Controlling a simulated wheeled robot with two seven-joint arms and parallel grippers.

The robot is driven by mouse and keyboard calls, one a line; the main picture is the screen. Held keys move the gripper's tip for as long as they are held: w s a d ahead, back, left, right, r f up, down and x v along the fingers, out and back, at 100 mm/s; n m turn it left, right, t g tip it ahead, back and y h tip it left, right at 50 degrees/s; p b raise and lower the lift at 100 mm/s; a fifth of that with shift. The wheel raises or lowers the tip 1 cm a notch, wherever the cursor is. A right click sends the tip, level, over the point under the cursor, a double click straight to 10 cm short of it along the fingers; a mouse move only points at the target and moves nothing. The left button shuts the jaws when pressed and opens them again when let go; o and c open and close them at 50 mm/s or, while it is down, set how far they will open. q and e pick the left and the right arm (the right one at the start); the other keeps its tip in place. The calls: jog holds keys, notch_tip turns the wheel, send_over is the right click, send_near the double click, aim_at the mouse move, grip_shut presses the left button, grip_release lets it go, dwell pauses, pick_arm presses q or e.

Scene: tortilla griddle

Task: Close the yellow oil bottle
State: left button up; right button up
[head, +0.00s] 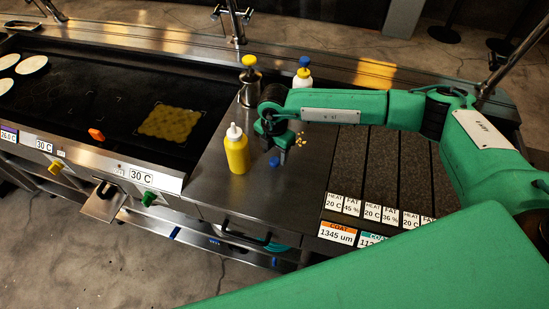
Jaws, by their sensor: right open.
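The yellow oil bottle (237,155) stands upright on the steel counter, with a bare white nozzle (233,132) on top. My right gripper (278,152) points down just right of the bottle, apart from it, with its jaws open. A small blue piece (274,162), which looks like a cap, shows below the fingers at counter level. I cannot tell whether the fingers touch it. My left gripper is not in view.
Behind stand a dark container with a yellow top (249,75) and a white bottle with a blue top (303,77). The griddle (95,100), left, bears a yellow patch (168,123) and pale tortillas (32,65).

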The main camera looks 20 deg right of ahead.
aim_at(275, 161)
jog(key=shift+f, duration=1.25)
jog(key=shift+c, duration=0.4)
jog(key=c, duration=1)
